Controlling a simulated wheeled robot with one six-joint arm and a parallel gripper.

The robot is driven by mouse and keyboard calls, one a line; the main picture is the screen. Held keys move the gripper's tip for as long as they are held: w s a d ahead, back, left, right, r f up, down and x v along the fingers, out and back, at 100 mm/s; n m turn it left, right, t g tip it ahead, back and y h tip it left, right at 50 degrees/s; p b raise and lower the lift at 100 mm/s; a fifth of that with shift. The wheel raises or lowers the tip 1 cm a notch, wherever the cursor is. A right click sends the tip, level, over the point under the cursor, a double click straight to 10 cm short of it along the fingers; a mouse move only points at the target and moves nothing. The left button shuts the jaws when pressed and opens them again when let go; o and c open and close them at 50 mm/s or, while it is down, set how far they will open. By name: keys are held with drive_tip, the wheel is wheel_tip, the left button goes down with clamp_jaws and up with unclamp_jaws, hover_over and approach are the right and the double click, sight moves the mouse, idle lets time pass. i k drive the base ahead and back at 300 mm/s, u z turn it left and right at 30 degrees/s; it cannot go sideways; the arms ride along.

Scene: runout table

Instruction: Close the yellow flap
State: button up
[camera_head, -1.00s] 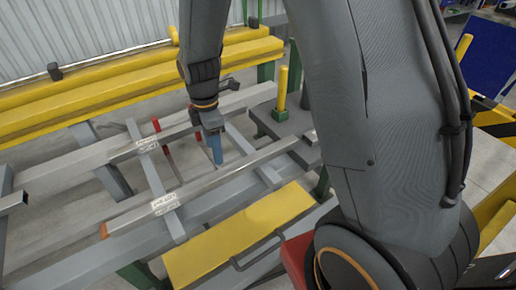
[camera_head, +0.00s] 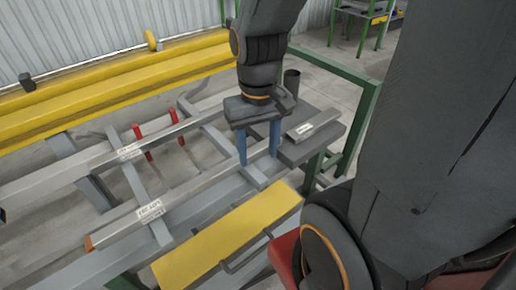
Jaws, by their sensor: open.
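The yellow flap (camera_head: 222,242) is a flat panel on the near side of the runout table, low in the middle of the view. A grey bar handle (camera_head: 247,252) runs along its near right edge. I cannot tell the flap's exact angle. My gripper (camera_head: 259,158) points down with its two blue fingers apart and nothing visible between them. It is behind and above the flap, over the table's grey beams, and apart from the flap.
Two long metal bars with white labels (camera_head: 150,210) lie across the grey frame. A grey plate at the right carries a short labelled bar (camera_head: 314,125). A yellow beam (camera_head: 120,88) runs along the back.

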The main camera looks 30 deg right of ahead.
sight(186, 263)
drive_tip(key=k, duration=0.5)
drive_tip(key=z, duration=1.45)
drive_tip(key=k, duration=2.35)
drive_tip(key=u, duration=1.7)
